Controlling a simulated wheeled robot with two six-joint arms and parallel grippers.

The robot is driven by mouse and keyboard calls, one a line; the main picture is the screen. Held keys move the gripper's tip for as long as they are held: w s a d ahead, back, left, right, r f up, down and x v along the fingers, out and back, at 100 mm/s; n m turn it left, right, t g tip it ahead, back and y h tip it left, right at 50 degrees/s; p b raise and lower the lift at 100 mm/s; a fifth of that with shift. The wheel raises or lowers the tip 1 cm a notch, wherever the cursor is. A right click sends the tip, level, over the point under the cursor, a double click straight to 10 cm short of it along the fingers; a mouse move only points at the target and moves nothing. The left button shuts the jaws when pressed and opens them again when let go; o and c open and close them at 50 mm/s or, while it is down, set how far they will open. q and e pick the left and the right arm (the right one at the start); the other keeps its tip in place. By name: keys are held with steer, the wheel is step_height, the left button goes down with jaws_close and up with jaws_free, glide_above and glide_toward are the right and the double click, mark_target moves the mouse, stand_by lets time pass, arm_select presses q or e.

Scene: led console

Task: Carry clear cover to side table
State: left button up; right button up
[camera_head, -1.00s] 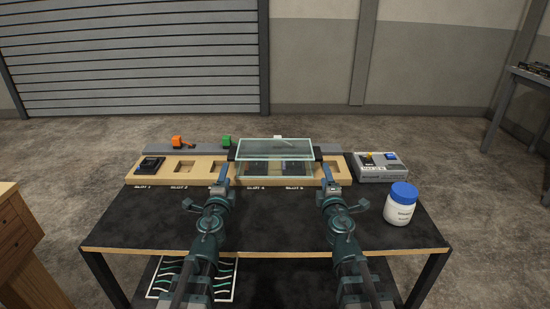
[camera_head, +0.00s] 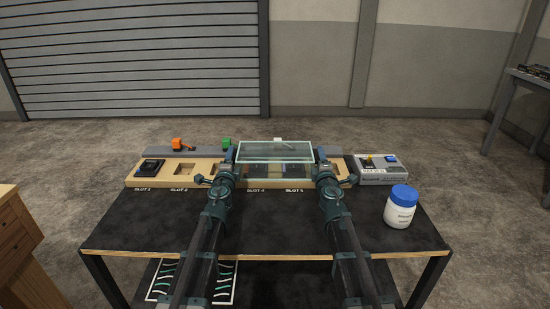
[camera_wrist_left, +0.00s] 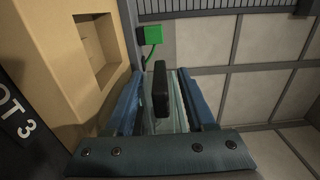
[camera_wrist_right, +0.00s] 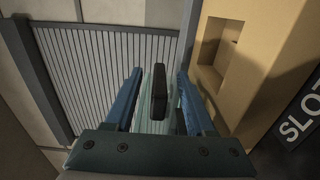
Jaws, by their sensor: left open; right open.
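The clear cover (camera_head: 275,152) is a glassy box standing over the middle slots of the console (camera_head: 210,176). A dark handle on its side shows in the left wrist view (camera_wrist_left: 161,90) and another in the right wrist view (camera_wrist_right: 158,92). My left gripper (camera_head: 229,156) is open at the cover's left side, its blue fingers (camera_wrist_left: 160,100) on either side of the handle. My right gripper (camera_head: 320,156) is open at the right side, its blue fingers (camera_wrist_right: 160,100) likewise around the handle. Whether the fingers touch the handles cannot be told.
A white jar with a blue lid (camera_head: 402,207) stands at the table's right. A grey switch box (camera_head: 378,170) sits right of the console. Orange (camera_head: 178,144) and green (camera_head: 227,143) connectors lie behind it. A wooden cabinet (camera_head: 20,240) is at left, another table (camera_head: 530,90) far right.

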arm_select(q)
steer(key=shift+w, duration=0.65)
arm_select(e)
steer(key=shift+w, duration=0.65)
arm_select(q)
jaws_close()
arm_select(e)
jaws_close()
arm_select(q)
steer(key=shift+s, duration=0.1)
arm_select(e)
steer(key=shift+s, duration=0.1)
